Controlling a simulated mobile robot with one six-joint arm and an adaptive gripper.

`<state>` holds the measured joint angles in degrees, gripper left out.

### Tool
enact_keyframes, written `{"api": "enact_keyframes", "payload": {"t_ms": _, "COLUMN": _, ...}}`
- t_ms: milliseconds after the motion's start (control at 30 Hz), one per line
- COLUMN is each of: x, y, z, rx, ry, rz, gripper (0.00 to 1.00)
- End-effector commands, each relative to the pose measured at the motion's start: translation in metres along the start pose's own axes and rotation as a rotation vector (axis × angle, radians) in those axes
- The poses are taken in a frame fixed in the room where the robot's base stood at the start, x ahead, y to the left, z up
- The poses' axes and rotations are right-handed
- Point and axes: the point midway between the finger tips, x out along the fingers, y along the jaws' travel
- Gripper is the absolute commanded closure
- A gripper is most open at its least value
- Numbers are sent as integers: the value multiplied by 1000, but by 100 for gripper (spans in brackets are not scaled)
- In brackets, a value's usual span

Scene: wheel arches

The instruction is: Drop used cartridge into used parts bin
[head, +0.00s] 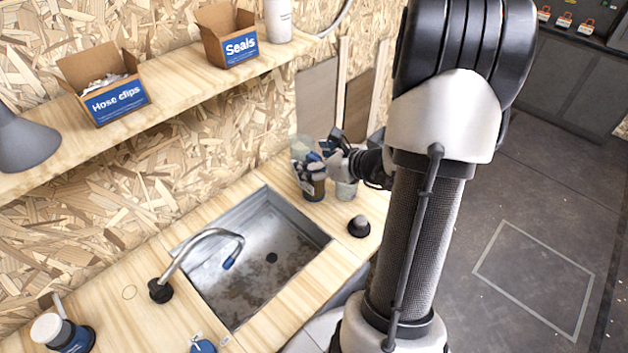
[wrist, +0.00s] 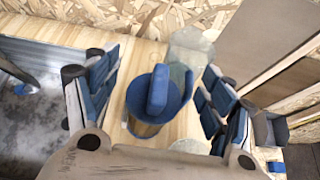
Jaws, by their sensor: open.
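My gripper (head: 322,165) is over the far end of the wooden counter, past the sink. In the wrist view my gripper (wrist: 158,72) is open, with its blue-padded fingers apart on either side of a round blue object with a raised blue bar (wrist: 157,88). I cannot tell if the fingers touch it. In the head view a dark cylinder (head: 314,189) shows under the fingers, partly covered by them. I cannot tell whether this is the used cartridge. No bin marked for used parts can be made out.
Clear containers stand close by, one behind the blue object (wrist: 190,48) and a jar (head: 346,189) beside the gripper. The sink (head: 262,255) with its curved tap (head: 205,235) and a dark knob (head: 359,226) are nearer. A shelf above holds boxes labelled Seals (head: 240,47) and Hose clips (head: 117,102).

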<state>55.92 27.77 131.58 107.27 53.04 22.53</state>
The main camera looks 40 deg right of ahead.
Motion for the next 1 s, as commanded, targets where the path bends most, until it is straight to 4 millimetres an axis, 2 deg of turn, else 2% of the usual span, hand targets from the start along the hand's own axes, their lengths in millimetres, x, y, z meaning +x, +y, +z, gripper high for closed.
{"api": "enact_keyframes", "payload": {"t_ms": 67, "x": 0, "y": 0, "z": 0, "rx": 0, "ry": 0, "rz": 0, "gripper": 25}}
{"api": "enact_keyframes", "payload": {"t_ms": 1000, "x": 0, "y": 0, "z": 0, "rx": 0, "ry": 1, "rz": 1, "gripper": 88}}
